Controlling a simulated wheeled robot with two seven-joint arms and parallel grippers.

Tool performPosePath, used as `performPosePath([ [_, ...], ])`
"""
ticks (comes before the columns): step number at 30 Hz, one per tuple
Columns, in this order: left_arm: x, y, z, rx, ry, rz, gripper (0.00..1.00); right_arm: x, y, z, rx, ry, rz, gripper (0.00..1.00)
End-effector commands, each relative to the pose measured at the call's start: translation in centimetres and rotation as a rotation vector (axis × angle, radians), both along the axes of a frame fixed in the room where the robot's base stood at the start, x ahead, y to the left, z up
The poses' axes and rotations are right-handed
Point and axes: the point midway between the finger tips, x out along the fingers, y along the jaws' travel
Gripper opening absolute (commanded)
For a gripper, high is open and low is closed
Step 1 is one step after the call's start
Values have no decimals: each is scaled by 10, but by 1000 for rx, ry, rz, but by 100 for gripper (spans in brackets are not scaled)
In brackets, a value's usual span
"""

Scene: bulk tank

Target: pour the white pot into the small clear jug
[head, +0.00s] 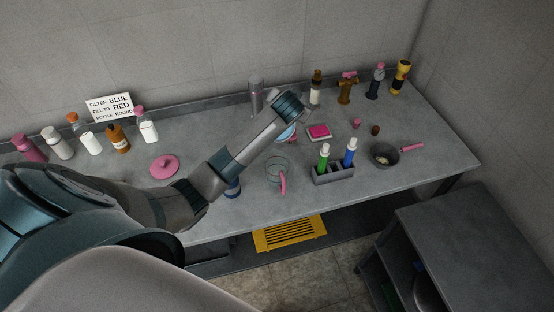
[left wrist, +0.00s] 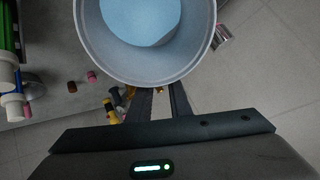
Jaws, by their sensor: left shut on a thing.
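The white pot (left wrist: 88,38) fills the top of the left wrist view, with light blue contents inside. My left gripper (left wrist: 156,100) is shut on its near rim. In the head view a sliver of the pot (head: 286,134) shows past my left wrist, which hides most of it and the fingers. I cannot tell from this how far the pot is tilted or lifted. The small clear jug (head: 272,170), with a pink handle, stands upright on the counter, nearer the front edge than the pot. It looks empty. My right gripper is not in view.
A grey rack (head: 333,176) with green and blue bottles stands right of the jug. A pink lid (head: 164,166) lies left. Several bottles line the back. A blue item (head: 233,190) stands under my arm.

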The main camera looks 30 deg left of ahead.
Motion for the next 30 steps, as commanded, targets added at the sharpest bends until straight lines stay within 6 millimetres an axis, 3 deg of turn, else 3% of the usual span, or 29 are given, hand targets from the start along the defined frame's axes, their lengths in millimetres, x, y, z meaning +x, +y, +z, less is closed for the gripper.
performPosePath([
  [30, -8, -4, 2, 72, -118, -1, 0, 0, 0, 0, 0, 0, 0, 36],
])
